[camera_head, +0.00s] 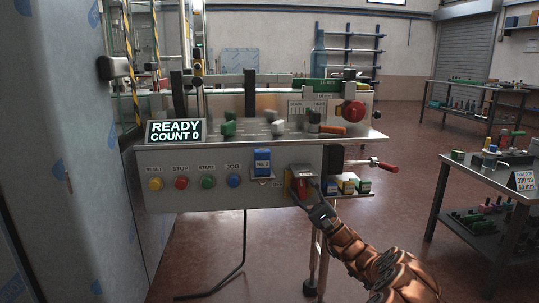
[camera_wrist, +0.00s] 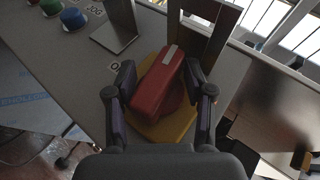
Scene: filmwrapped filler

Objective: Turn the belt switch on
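The belt switch is a red rotary handle (camera_head: 301,187) low on the right of the grey control panel (camera_head: 230,200). In the wrist view the red handle (camera_wrist: 160,84), with a pale mark near its upper end, sits tilted on a yellow plate (camera_wrist: 178,125). My gripper (camera_head: 300,193) is at the switch in the head view. In the wrist view my gripper (camera_wrist: 161,80) has one finger on each side of the handle, spread apart. Yellow plate shows between the handle and the right finger. Firm contact is not clear. The switch label is partly hidden.
Yellow, red, green and blue buttons (camera_head: 208,182) line the panel's left. A blue block (camera_head: 262,163) hangs left of the switch, and a metal bracket (camera_wrist: 117,24) stands close by. Small coloured blocks (camera_head: 347,184) sit to the right. A display (camera_head: 175,132) reads READY, COUNT 0.

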